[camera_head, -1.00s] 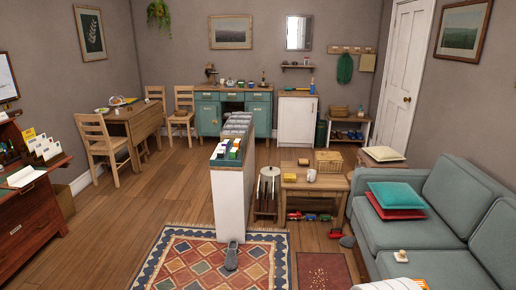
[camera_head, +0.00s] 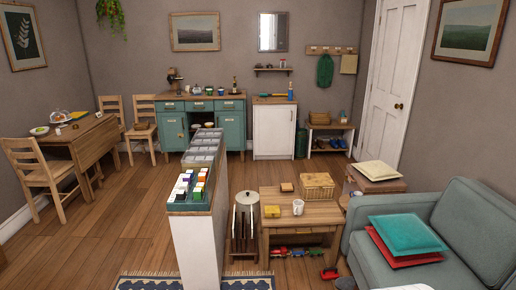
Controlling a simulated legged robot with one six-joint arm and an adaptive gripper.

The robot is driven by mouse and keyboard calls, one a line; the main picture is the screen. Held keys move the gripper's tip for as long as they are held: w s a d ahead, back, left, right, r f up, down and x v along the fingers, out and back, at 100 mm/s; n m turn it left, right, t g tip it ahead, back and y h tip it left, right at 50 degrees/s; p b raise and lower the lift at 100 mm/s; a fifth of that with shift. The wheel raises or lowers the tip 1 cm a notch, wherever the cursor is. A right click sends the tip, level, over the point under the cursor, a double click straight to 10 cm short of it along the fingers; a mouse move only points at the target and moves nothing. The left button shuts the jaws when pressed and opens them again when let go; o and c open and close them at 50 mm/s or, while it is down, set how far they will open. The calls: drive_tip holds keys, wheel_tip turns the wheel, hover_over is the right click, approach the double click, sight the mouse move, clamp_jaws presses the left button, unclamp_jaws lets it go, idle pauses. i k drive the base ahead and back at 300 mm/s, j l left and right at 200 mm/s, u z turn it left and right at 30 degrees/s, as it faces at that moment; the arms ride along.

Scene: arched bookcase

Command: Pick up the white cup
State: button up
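A white cup (camera_head: 298,207) stands upright on the front part of the low wooden table (camera_head: 322,217), right of the white partition. It looks like a mug with a handle, but it is small in the view. My gripper does not show in this view.
The white partition (camera_head: 195,245) with a filled top stands left of the low table. A teal sofa (camera_head: 460,225) with cushions is at the right. Wooden floor (camera_head: 110,235) is open at left.

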sight(297, 209)
drive_tip(key=i, duration=1.5)
drive_tip(key=i+j+z, duration=0.1)
drive_tip(key=i, duration=1.35)
